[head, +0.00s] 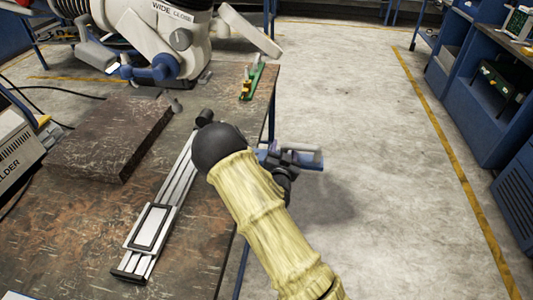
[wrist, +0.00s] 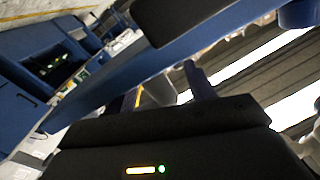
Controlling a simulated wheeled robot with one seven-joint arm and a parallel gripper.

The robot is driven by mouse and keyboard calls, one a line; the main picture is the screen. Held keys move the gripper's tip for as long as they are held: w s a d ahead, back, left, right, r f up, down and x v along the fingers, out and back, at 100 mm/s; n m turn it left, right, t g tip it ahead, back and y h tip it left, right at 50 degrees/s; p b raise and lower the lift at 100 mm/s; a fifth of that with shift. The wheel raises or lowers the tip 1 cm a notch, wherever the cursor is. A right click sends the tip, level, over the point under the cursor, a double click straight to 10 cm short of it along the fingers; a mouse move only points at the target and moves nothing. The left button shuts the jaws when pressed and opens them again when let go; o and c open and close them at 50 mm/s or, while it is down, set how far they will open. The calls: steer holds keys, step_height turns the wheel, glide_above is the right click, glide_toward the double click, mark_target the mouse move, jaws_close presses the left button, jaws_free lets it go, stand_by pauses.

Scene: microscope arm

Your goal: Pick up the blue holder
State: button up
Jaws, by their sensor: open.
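I cannot make out a thing that is surely the blue holder. The nearest match in the head view is a blue fitting (head: 163,68) on the underside of the large white machine (head: 165,30) at the back left of the table. My gripper (head: 308,157) is past the table's right edge, over the floor, well apart from that machine. It is open, with nothing seen between its fingers. My pale yellow-sleeved arm hides part of the table edge. In the wrist view my gripper's fingers (wrist: 165,88) show above its black body, and no holder can be told there.
The worn table (head: 60,240) carries a dark block (head: 110,140), a silver rail with a sliding plate (head: 150,228) and a green item with yellow parts (head: 251,82). Blue cabinets (head: 490,80) stand at the right. The floor (head: 380,180) between is clear.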

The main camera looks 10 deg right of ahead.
steer(key=shift+w+d, duration=0.2)
steer(key=shift+w, duration=0.45)
